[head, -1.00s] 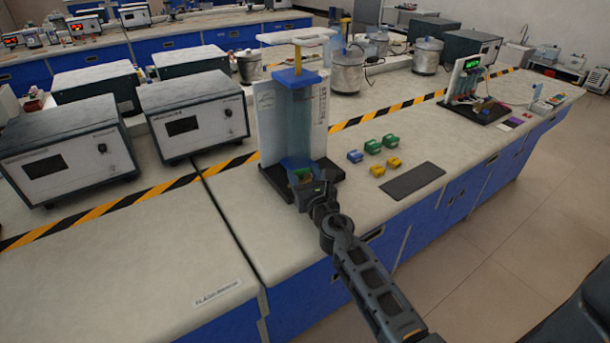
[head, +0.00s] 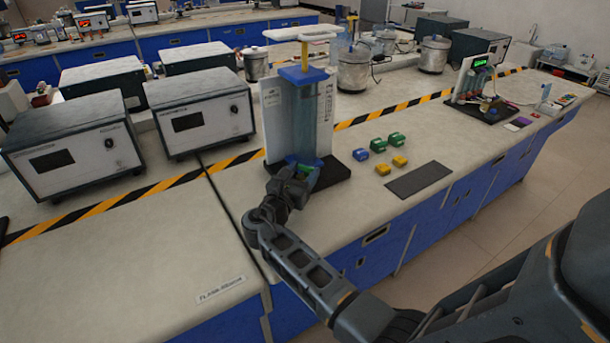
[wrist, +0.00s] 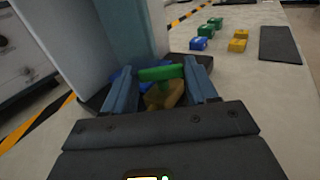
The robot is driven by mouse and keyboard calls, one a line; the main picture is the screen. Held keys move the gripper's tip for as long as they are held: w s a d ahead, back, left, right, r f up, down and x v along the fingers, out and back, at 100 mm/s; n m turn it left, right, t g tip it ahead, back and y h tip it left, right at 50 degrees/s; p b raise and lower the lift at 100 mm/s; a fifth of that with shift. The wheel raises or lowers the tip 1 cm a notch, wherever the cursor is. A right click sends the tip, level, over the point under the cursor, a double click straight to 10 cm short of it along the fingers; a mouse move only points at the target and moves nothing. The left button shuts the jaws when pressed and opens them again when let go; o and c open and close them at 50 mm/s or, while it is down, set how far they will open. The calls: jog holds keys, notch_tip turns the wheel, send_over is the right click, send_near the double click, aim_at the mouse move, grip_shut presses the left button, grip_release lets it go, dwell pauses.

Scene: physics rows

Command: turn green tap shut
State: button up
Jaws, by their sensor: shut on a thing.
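A tall clear column apparatus (head: 303,120) with a blue collar and a white top stands upright on a black base (head: 333,174) near the bench's front edge. The green tap (wrist: 160,73) is a bar-shaped handle at the foot of the column, lying across the wrist view. My gripper (wrist: 163,85) has its two fingers on either side of the green tap and is shut on it. A yellow part (wrist: 164,95) sits just below it, and blue parts show behind it. In the head view my gripper (head: 300,170) partly hides the tap.
Blue, green and yellow small blocks (head: 362,154) and a dark mat (head: 419,179) lie right of the column. Grey instruments (head: 198,118) stand to the left. Yellow-black tape (head: 410,102) crosses the bench.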

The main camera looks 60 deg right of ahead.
jog(key=m+g+b, duration=0.1)
jog(key=g, duration=0.1)
jog(key=w+m+g, duration=0.1)
jog(key=m+g, duration=0.1)
jog(key=g, duration=0.1)
jog(key=shift+f+m+g+y+b, duration=0.1)
jog(key=shift+m+g+y+b, duration=0.2)
jog(key=shift+y+b, duration=0.1)
jog(key=shift+w+d+m+g+y+b, duration=0.1)
jog(key=shift+m+g+y+b, duration=0.35)
jog(key=shift+m+g, duration=0.4)
jog(key=shift+w+d+m+g+y+b, duration=0.1)
jog(key=shift+m+g+y+b, duration=0.4)
jog(key=shift+g, duration=0.65)
jog(key=o, duration=1.1)
jog(key=shift+c, duration=0.2)
jog(key=b+v, duration=0.1)
jog(key=v, duration=0.6)
jog(key=shift+w+a, duration=0.25)
jog(key=shift+a, duration=0.05)
